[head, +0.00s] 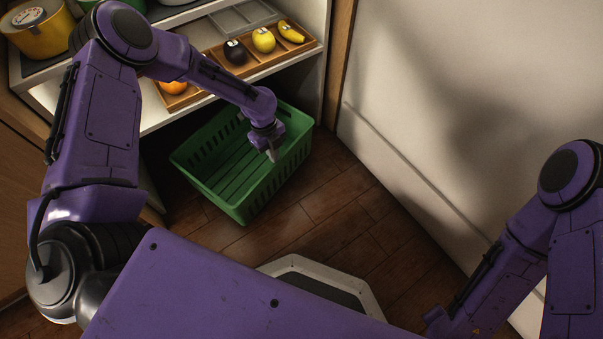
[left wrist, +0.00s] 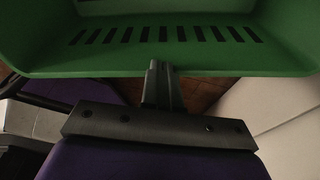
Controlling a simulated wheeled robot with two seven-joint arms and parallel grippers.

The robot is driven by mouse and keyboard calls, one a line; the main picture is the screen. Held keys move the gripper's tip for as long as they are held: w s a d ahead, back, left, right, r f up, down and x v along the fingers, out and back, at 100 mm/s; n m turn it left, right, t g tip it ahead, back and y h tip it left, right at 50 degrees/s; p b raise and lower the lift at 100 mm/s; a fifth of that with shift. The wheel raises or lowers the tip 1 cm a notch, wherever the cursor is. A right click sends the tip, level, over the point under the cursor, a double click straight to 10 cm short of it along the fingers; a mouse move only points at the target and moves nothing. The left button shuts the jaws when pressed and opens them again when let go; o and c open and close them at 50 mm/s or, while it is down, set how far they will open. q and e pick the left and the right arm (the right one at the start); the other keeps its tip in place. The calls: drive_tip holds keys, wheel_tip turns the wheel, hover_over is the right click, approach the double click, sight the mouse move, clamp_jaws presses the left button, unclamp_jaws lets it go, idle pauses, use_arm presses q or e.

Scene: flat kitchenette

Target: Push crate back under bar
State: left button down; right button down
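The green slatted crate (head: 222,178) stands empty on the wooden floor at the foot of the open white shelf unit. Its back part is under the lower shelf and its front part sticks out. My left gripper (head: 271,154) points down at the crate's right part, overlapping its side in the head view. In the left wrist view its fingers (left wrist: 160,75) are together, with nothing visible between them, and their tips overlap the edge of the crate's slotted green wall (left wrist: 200,58). I cannot tell whether they touch it. My right gripper is out of view; only its arm shows.
The shelf above holds a wooden tray (head: 217,64) with a dark fruit (head: 235,52), a lemon (head: 264,40), a banana (head: 291,31) and an orange (head: 173,87). A yellow scale (head: 38,32) stands upper left. A pale wall (head: 430,110) bounds the right. Floor (head: 335,205) beside the crate is clear.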

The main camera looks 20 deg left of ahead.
use_arm(q)
drive_tip(key=w+a, duration=0.2)
drive_tip(key=a, duration=0.3)
drive_tip(key=shift+w+a+f, duration=0.2)
drive_tip(key=shift+w+a, duration=0.1)
